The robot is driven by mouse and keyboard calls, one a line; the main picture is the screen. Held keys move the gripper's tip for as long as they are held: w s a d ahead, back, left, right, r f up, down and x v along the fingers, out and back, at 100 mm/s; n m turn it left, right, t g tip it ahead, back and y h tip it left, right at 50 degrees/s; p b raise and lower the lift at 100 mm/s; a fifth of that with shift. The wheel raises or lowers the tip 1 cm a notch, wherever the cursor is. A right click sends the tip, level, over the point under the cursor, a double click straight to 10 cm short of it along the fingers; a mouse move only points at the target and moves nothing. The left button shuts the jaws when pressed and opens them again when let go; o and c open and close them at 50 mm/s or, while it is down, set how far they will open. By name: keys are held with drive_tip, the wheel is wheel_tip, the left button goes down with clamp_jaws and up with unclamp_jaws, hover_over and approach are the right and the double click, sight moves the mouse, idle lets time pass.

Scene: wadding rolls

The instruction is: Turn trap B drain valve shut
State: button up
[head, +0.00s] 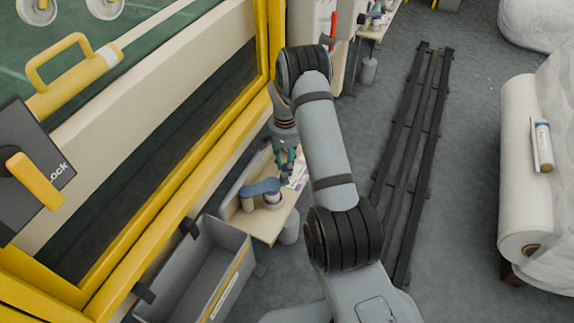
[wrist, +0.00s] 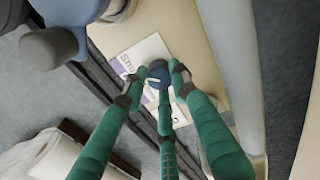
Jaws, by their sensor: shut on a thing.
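My gripper (head: 287,172) reaches down over a pale bench between my arm and the yellow frame. In the wrist view its green fingers (wrist: 160,88) close around a small dark blue round knob (wrist: 157,71) with a pale line on top. The knob looks like a valve handle, but no trap letter is readable on it. A white card (wrist: 143,53) with purple edges and partly hidden lettering lies beneath it. The valve body under the knob is hidden. A blue-grey pipe fitting (head: 262,187) stands on the bench just left of my gripper.
The bench (head: 264,230) is narrow. A grey open bin (head: 205,262) stands in front of it, and a yellow frame (head: 190,165) runs along the left. A black slatted rack (head: 414,150) lies on the floor; a white roll (head: 522,150) is at the right.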

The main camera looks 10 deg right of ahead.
drive_tip(key=shift+m, duration=0.6)
drive_tip(key=o, duration=1.2)
drive_tip(key=shift+c, duration=0.2)
wheel_tip(320, 180, up, 12)
drive_tip(key=shift+a, duration=0.1)
wheel_tip(320, 180, down, 12)
idle(0.6)
